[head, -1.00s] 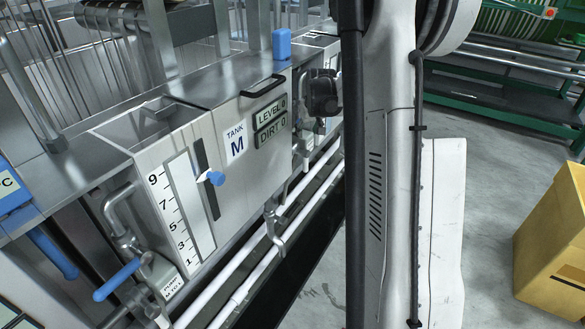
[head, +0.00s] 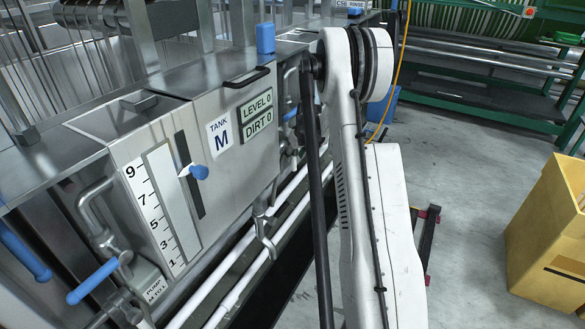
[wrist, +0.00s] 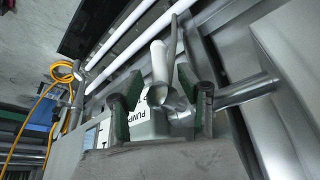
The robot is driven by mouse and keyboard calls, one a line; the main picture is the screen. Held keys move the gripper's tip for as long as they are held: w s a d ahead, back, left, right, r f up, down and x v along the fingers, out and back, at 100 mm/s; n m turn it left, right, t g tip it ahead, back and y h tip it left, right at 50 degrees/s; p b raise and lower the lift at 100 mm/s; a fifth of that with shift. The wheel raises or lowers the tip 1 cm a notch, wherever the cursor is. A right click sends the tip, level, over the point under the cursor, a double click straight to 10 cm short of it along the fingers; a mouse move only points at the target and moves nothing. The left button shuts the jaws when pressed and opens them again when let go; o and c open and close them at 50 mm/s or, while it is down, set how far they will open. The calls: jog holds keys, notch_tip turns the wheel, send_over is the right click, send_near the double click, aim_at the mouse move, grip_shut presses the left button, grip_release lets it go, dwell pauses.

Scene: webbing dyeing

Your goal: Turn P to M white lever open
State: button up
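In the wrist view, a white cylindrical lever handle (wrist: 159,63) points toward the camera, between the fingers of my gripper (wrist: 159,88). The fingers have green inner pads and are apart, with visible gaps to the handle. A grey curved bar (wrist: 173,50) runs beside the handle. Behind them is a pale pump box (wrist: 150,122) with a partly readable "PUMP" label; I cannot read the rest. In the head view, tank M (head: 215,165) shows level 0 and dirt 0. My gripper is hidden there behind the tank's right end and my arm.
White pipes (head: 235,290) run low along the tank front. A blue-handled lever (head: 92,281) stands at the tank's lower left. An orange cable (wrist: 58,110) hangs at the left of the wrist view. A yellow bin (head: 548,235) stands on the right; the floor before it is clear.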

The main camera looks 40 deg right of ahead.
aim_at(293, 164)
jog(key=b+x, duration=0.1)
jog(key=x, duration=0.5)
jog(key=shift+w+f+b, duration=0.1)
jog(key=shift+b, duration=0.2)
grip_shut()
